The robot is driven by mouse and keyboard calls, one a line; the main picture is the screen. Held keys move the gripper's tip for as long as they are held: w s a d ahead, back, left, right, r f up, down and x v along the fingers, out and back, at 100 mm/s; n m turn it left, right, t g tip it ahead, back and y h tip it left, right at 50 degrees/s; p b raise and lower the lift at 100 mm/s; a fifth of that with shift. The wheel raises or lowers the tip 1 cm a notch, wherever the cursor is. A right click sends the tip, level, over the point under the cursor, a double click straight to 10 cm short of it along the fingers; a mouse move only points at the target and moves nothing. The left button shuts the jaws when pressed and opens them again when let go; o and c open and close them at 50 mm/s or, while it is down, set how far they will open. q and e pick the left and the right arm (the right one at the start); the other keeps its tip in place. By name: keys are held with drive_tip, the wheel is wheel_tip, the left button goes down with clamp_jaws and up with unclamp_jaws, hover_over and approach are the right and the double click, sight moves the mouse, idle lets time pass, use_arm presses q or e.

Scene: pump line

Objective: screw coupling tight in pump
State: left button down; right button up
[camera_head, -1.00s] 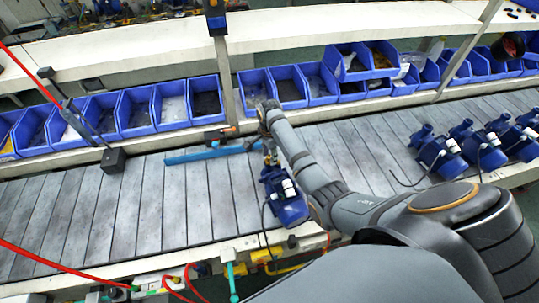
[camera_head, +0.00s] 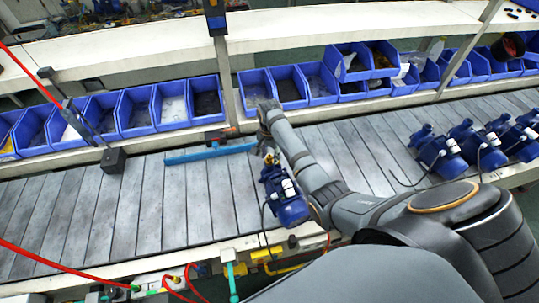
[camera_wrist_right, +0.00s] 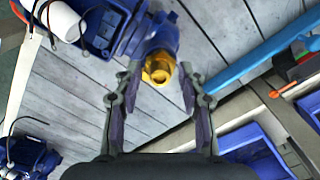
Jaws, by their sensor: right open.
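The blue pump (camera_head: 285,196) stands on the slatted conveyor in the middle of the head view, with white cylinders on its side. It also shows at the top of the right wrist view (camera_wrist_right: 150,35). A yellow brass coupling (camera_wrist_right: 158,68) sits at the pump's port, and whether it is tight cannot be told. My right gripper (camera_wrist_right: 158,95) is open, with its two fingers on either side of the coupling; contact cannot be told. In the head view my right gripper (camera_head: 268,146) is small and partly hidden by its wrist. My left gripper is not in view.
Several more blue pumps (camera_head: 440,154) stand on the conveyor (camera_head: 140,205) to the right. A blue bar (camera_head: 205,153) lies behind the pump. Blue bins (camera_head: 135,112) line the back. The conveyor is clear to the left.

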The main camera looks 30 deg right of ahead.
drive_tip(key=shift+c, duration=0.4)
clamp_jaws()
drive_tip(key=shift+m, duration=1.8)
drive_tip(key=shift+m, duration=0.5)
drive_tip(key=shift+c, duration=0.5)
unclamp_jaws()
drive_tip(key=o, duration=0.6)
